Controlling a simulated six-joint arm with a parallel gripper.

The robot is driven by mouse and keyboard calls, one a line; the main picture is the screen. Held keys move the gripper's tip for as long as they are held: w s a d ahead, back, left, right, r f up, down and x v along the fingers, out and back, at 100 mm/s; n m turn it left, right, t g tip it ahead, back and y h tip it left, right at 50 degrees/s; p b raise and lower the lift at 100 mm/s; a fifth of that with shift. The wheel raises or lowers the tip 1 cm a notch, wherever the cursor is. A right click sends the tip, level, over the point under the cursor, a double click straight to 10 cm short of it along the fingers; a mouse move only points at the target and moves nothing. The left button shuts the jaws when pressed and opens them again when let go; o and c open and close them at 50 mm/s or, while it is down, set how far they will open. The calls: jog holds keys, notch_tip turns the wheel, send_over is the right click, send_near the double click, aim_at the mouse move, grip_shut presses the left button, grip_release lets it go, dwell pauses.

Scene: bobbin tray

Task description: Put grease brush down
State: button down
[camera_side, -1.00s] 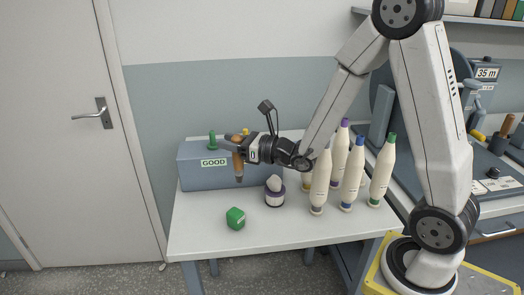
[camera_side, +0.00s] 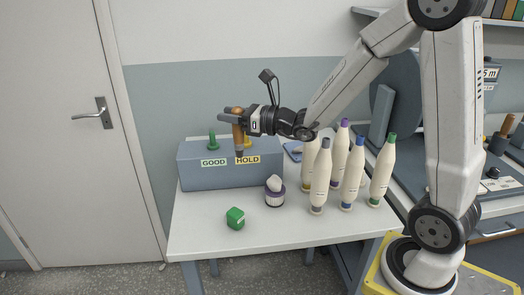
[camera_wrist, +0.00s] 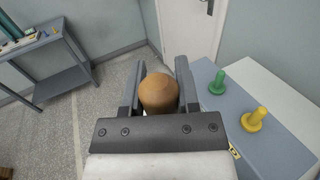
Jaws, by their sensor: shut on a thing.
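My gripper (camera_side: 240,118) is shut on the grease brush (camera_side: 238,132), which has an orange-brown wooden handle and a dark lower end. The brush is upright, in front of the upper part of the grey-blue box (camera_side: 196,178) with GOOD and HOLD labels. In the wrist view, the rounded top of the brush handle (camera_wrist: 158,93) sits between the two fingers (camera_wrist: 157,88). The side view does not show clearly how far the brush is from the box.
A green peg (camera_wrist: 217,83) and a yellow peg (camera_wrist: 254,120) stand on the box. The front left of the table is clear.

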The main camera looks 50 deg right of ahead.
jog(key=w+d+r+n+g+y, duration=0.1)
jog(key=w+d+r+n+y, duration=0.15)
jog(key=d, duration=0.65)
jog(key=s+d+f+n+g+y, duration=0.15)
jog(key=s+d, duration=0.25)
jog(key=d, duration=0.4)
jog(key=s+d+f+n+g+y, duration=0.1)
jog(key=s+d+f+g+y, duration=0.2)
jog(key=d, duration=0.4)
notch_tip(320, 180, down, 13)
jog(key=t, duration=0.1)
jog(key=shift+s+r, duration=0.2)
jog(key=shift+s, duration=0.25)
jog(key=shift+a, duration=0.1)
jog(key=shift+f, duration=1.9)
jog(key=shift+f, duration=0.15)
jog(key=shift+c, duration=1.7)
grip_release()
